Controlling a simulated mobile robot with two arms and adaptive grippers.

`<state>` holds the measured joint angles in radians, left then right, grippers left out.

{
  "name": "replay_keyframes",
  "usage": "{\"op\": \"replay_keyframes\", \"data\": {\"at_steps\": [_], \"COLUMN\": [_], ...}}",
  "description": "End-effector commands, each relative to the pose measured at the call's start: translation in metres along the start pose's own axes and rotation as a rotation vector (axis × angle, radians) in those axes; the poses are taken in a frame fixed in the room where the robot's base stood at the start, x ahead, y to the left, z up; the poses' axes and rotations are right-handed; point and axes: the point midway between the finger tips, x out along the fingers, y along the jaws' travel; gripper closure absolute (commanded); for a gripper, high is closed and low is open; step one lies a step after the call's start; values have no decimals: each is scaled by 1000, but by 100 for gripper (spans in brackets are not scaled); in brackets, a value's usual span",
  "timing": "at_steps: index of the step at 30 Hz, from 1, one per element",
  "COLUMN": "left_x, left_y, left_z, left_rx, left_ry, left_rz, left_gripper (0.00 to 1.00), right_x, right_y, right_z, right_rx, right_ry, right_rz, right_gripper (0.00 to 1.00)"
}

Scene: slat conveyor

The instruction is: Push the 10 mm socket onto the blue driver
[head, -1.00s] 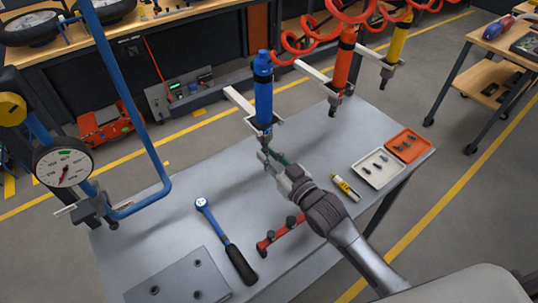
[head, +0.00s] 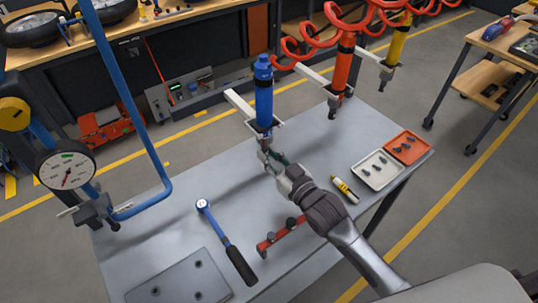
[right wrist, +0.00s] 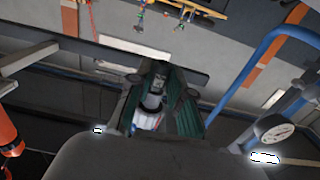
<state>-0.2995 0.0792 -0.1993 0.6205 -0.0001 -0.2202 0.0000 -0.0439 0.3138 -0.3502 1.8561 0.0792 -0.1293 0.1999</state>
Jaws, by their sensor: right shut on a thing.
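The blue driver (head: 264,95) hangs upright in a bracket over the table, its tip pointing down. My right gripper (head: 265,157) is just below that tip. It is shut on a small metal piece, which I take to be the 10 mm socket. The piece shows between the green finger pads in the right wrist view (right wrist: 152,101); its size marking is not readable. The fingers mostly hide it in the head view, and I cannot tell whether it touches the driver's tip. My left gripper is not in view.
A red socket rail (head: 281,236) lies on the grey table (head: 180,220), with a blue-headed ratchet wrench (head: 228,245) left of it. Red (head: 343,65) and yellow drivers (head: 397,40) hang beyond.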

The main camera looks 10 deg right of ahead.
Motion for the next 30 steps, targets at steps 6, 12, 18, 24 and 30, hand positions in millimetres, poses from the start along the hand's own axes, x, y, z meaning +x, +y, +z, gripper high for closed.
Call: {"op": "replay_keyframes", "data": {"at_steps": [6, 12, 18, 24, 30], "left_x": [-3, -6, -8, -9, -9], "left_y": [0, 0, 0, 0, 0], "left_z": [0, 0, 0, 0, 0], "left_rx": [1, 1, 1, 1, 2], "left_ry": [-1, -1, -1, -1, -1], "left_rz": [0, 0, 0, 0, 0], "left_gripper": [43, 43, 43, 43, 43], "right_x": [0, 0, 0, 0, 0], "right_y": [0, 0, 0, 0, 0], "right_z": [-4, -6, -8, -9, -9], "right_rx": [0, 0, 0, 0, 0], "right_ry": [0, 0, 0, 1, 1], "right_rz": [0, 0, 0, 0, 0], "right_gripper": [100, 100, 100, 69, 56]}}
